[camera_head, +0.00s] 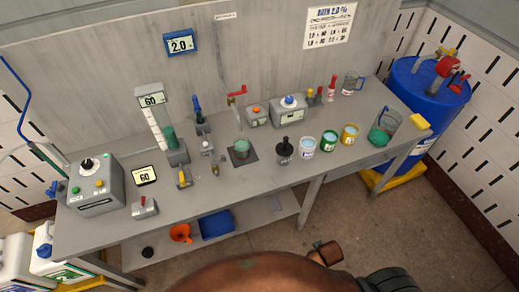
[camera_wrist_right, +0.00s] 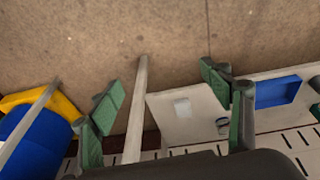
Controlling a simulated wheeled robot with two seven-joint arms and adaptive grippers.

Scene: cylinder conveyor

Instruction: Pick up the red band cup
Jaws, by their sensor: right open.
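Three cups stand in a row on the grey workbench (camera_head: 255,190) in the head view: a pale cup (camera_head: 307,147), a green cup (camera_head: 329,142) and a yellow cup (camera_head: 349,135). I cannot make out a clear red band on any of them; the pale cup's band is too small to read. My right gripper (camera_wrist_right: 160,95) is open and empty in its wrist view, its green-padded fingers wide apart, with floor and bench parts behind. No cup shows between the fingers. My left gripper is in neither view.
A blue drum (camera_head: 425,92) is beyond the bench's right end. Control boxes (camera_head: 95,186) and valves fill the left. The front bench strip below the cups is clear.

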